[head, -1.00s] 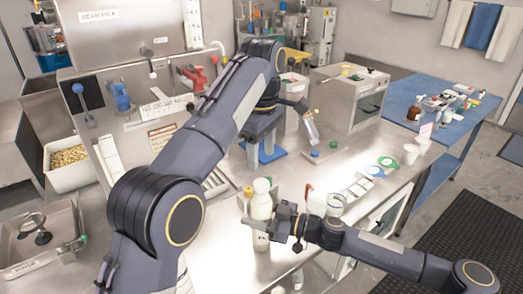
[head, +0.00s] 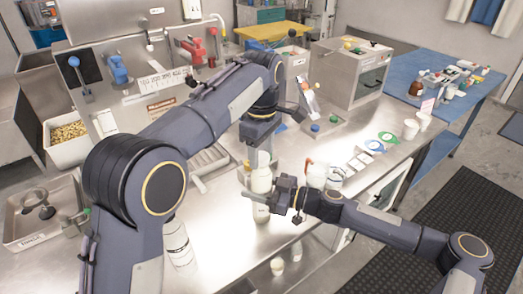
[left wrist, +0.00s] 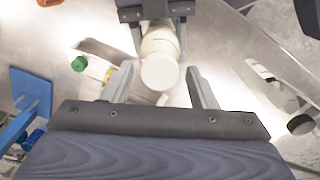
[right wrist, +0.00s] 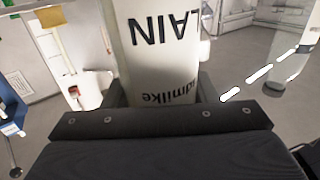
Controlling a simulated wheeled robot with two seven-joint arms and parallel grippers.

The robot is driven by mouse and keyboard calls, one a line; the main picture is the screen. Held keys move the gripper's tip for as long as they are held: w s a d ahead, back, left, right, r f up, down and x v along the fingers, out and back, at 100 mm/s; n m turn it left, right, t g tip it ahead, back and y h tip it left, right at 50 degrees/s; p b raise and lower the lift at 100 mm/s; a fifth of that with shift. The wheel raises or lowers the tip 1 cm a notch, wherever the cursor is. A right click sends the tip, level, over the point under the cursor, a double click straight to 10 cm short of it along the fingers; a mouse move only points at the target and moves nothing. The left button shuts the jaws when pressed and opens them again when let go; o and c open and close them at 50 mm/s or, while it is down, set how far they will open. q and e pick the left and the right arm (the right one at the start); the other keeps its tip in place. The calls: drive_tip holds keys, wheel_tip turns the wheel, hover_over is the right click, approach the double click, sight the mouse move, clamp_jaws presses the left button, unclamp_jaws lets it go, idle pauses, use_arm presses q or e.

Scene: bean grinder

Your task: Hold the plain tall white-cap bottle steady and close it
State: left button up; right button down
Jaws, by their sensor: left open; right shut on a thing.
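The tall white bottle (head: 261,184) stands upright on the steel counter near its front edge. Its label, partly reading "LAIN", fills the right wrist view (right wrist: 160,45). My right gripper (head: 262,203) is shut around the bottle's body from the right. My left gripper (head: 262,158) is open directly above the bottle, pointing down. In the left wrist view, the round white cap (left wrist: 160,74) sits between and slightly beyond the spread fingers (left wrist: 161,86), with a gap on each side. I cannot tell how tightly the cap sits.
A yellow-capped bottle (left wrist: 110,74) and a green cap (left wrist: 79,63) are close by on the left.

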use_arm(q)
drive_tip(key=c, duration=1)
drive_tip(key=m, duration=1.4)
drive_tip(key=shift+f, duration=0.1)
drive_tip(key=m, duration=1)
drive_tip(key=o, duration=1.1)
